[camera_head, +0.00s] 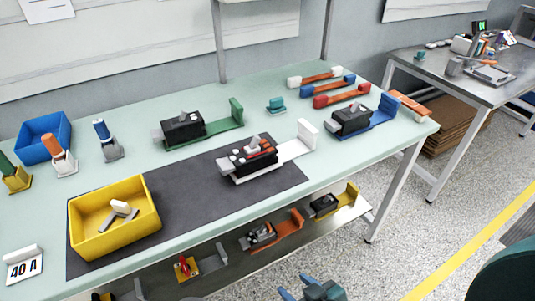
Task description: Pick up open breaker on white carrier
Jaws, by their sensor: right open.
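The open breaker (254,158) is black with orange and white parts showing inside and a grey lever on top. It sits on the white carrier (297,147), whose upright end plate stands at its right end. The carrier lies on the dark mat (200,199) on the bench. My right gripper (296,286) shows at the bottom edge, with blue fingertips apart and nothing seen between them. It is in front of the bench, well short of the breaker in the picture. My left gripper is not in view.
A yellow bin (88,242) holding a grey and white piece stands left on the mat. Closed black breakers sit on a green carrier (222,128) and a blue carrier (383,118). A lower shelf (230,270) holds more carriers. The mat between bin and white carrier is clear.

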